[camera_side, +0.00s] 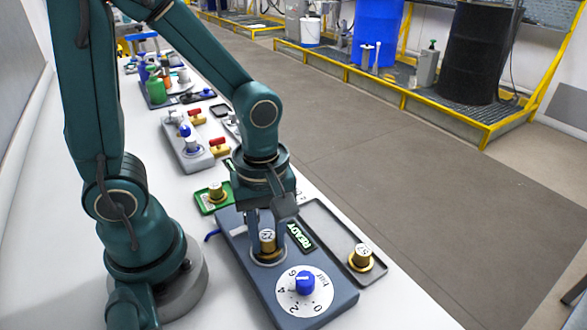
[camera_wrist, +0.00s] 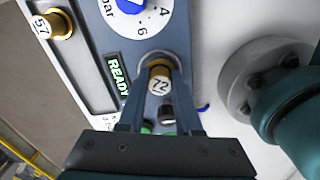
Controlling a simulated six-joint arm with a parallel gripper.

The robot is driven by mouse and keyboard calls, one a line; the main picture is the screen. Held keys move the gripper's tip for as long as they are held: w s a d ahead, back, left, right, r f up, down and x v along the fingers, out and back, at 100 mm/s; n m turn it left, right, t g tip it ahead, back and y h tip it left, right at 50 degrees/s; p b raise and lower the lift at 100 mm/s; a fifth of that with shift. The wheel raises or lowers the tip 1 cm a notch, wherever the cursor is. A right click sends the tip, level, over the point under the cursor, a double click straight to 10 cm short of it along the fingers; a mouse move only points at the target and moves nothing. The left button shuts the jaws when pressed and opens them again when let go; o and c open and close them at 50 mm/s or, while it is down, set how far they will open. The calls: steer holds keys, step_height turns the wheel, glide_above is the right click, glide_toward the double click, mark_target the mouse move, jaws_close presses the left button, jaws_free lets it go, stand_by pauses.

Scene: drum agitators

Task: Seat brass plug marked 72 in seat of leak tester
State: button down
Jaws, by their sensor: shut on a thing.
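The leak tester (camera_side: 243,262) is a blue-grey box with a lit READY display (camera_side: 300,236) and a blue knob (camera_side: 305,282) on a white bar dial. Its round seat (camera_side: 268,258) has a pale metal rim. The brass plug marked 72 (camera_side: 267,242) is upright at the seat, its lower end within the rim as seen; how deep it sits cannot be told. My gripper (camera_side: 267,236) points down and is shut on this plug. In the wrist view the plug (camera_wrist: 159,80) is between my two fingers (camera_wrist: 159,72), its white marked top facing the camera.
A brass plug marked 57 (camera_wrist: 42,27) stands in a dark tray (camera_side: 322,221) right of the tester. Another brass plug (camera_side: 216,191) stands on a green tray (camera_side: 203,208).

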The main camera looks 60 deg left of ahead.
steer(key=shift+f, duration=0.2)
stand_by(0.4)
steer(key=c, duration=0.5)
jaws_free()
steer(key=o, duration=0.3)
steer(key=shift+r, duration=0.1)
steer(key=shift+r, duration=1.15)
